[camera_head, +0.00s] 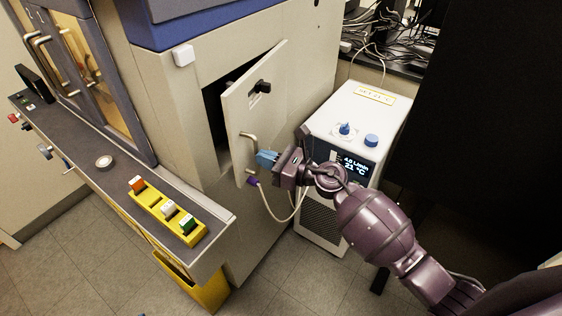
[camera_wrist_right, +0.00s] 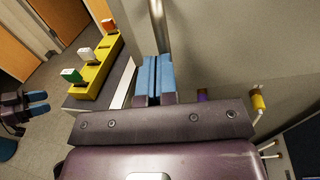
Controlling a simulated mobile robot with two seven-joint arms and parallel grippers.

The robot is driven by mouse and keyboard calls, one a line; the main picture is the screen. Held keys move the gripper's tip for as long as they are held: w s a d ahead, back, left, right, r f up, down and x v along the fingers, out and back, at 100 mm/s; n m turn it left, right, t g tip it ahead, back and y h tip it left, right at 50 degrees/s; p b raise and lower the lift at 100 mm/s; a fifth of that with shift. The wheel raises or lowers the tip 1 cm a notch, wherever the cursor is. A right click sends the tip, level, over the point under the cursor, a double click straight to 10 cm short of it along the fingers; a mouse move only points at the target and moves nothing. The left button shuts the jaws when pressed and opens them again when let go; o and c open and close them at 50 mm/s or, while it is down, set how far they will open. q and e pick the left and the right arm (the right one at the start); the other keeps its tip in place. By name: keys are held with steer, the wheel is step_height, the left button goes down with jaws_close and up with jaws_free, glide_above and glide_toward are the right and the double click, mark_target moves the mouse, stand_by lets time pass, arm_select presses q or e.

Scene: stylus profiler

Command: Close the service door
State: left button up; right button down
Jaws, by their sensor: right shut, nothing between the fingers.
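The service door (camera_head: 252,115) is a beige panel on the side of the large machine. It stands ajar, with a dark gap along its left edge. It carries a black latch (camera_head: 262,87) and a metal bar handle (camera_head: 248,138). My right gripper (camera_head: 266,158) is shut and empty, its blue fingertips close to the door's outer face just below and right of the handle. In the right wrist view the shut fingers (camera_wrist_right: 155,78) point at the handle bar (camera_wrist_right: 158,25); contact cannot be told. My left gripper (camera_wrist_right: 38,102) shows at that view's left edge, fingers apart, away from the door.
A white chiller unit (camera_head: 349,112) with a display stands right of the door, close to my right arm. A cable hangs below the door. A yellow block with coloured switches (camera_head: 168,209) sits on the machine's front ledge. A dark panel (camera_head: 480,120) fills the right.

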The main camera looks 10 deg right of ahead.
mark_target(240, 152)
steer(key=x, duration=0.5)
steer(key=shift+s+a, duration=0.15)
steer(key=shift+a, duration=0.4)
arm_select(q)
steer(key=shift+w+d+r, duration=0.1)
steer(key=shift+w+d, duration=0.15)
steer(key=shift+w, duration=0.05)
arm_select(e)
steer(key=shift+a+r, duration=0.1)
steer(key=shift+r, duration=0.1)
